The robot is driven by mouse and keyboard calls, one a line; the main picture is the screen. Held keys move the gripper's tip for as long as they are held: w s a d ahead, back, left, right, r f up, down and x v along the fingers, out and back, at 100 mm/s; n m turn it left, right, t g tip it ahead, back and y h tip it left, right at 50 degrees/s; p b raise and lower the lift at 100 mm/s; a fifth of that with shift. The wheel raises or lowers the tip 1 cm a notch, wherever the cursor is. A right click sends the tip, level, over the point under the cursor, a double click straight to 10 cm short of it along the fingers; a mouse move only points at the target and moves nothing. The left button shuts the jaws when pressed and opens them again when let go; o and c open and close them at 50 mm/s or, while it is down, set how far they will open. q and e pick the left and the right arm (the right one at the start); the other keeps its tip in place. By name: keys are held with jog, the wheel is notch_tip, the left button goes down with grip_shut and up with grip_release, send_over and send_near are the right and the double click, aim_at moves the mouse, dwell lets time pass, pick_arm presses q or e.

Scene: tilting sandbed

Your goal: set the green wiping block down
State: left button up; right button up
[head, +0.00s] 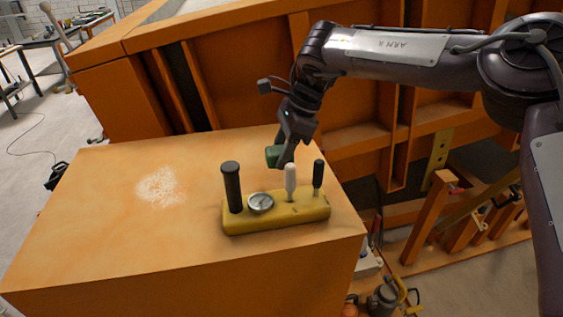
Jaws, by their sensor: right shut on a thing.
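The green wiping block (273,156) is at the far right part of the orange box top (90,235), behind the yellow tool holder. My right gripper (282,159) is shut on it, reaching down from the upper right. Part of the block is hidden by the gripper. I cannot tell whether the block touches the surface or hangs just above it. My left gripper is not in view.
A yellow holder (277,217) with a round gauge (260,203), black handles and a white handle stands just in front of the block. A pale powdery patch (161,187) lies on the left of the top. An orange ribbed structure (240,80) rises behind.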

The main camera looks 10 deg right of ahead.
notch_tip(320, 180, down, 4)
jog(key=shift+a+r+p, duration=0.1)
jog(key=shift+r+p, duration=0.1)
jog(key=shift+p, duration=0.45)
jog(key=shift+f, duration=0.25)
jog(key=shift+f, duration=0.1)
jog(key=o, duration=0.9)
jog(key=shift+o, duration=0.2)
